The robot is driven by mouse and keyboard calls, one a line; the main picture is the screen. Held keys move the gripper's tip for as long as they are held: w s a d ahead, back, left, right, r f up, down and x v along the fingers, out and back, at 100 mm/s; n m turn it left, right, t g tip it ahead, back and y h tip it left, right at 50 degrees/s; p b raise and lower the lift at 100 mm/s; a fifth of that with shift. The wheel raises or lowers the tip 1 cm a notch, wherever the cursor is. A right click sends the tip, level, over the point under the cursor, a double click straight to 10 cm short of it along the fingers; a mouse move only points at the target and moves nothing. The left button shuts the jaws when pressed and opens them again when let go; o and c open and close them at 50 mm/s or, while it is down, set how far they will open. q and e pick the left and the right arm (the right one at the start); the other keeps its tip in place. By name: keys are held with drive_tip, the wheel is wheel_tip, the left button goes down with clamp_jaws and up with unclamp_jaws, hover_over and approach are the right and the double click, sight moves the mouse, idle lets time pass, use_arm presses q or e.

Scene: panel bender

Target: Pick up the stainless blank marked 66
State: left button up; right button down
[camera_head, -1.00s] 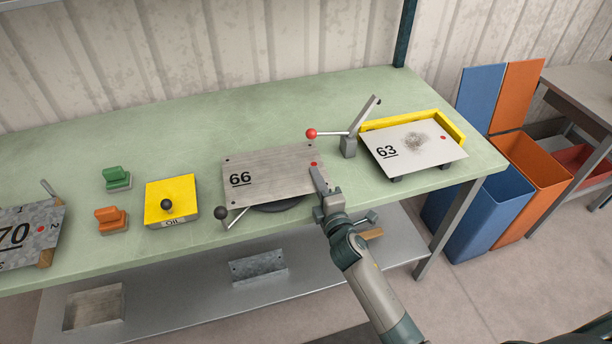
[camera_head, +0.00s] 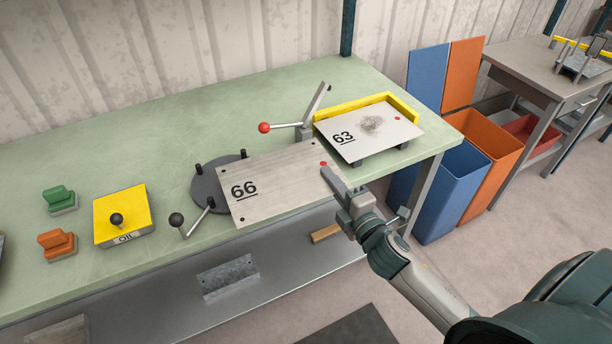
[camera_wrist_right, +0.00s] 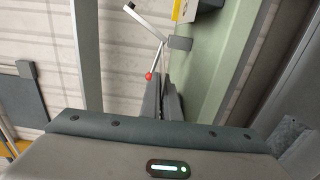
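The stainless blank marked 66 (camera_head: 275,185) is a flat grey sheet with a red dot near its right corner. My right gripper (camera_head: 336,182) is shut on its right edge, with one finger lying over the top face. The blank is partly over the dark round disc (camera_head: 208,188) and reaches past the bench's front edge; it looks raised off the disc. In the right wrist view the fingers (camera_wrist_right: 169,100) are close together and the blank is seen at most edge-on. My left gripper is not in view.
Blank 63 (camera_head: 365,134) lies close by in a yellow-edged holder (camera_head: 408,106). A red-knobbed lever (camera_head: 264,128) and a black-knobbed lever (camera_head: 177,219) flank the disc. The yellow OIL box (camera_head: 122,205) stands left. Blue (camera_head: 446,195) and orange (camera_head: 488,150) bins stand beyond the bench's right end.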

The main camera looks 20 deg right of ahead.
drive_tip(key=shift+s+d, duration=1.05)
drive_tip(key=shift+a, duration=0.1)
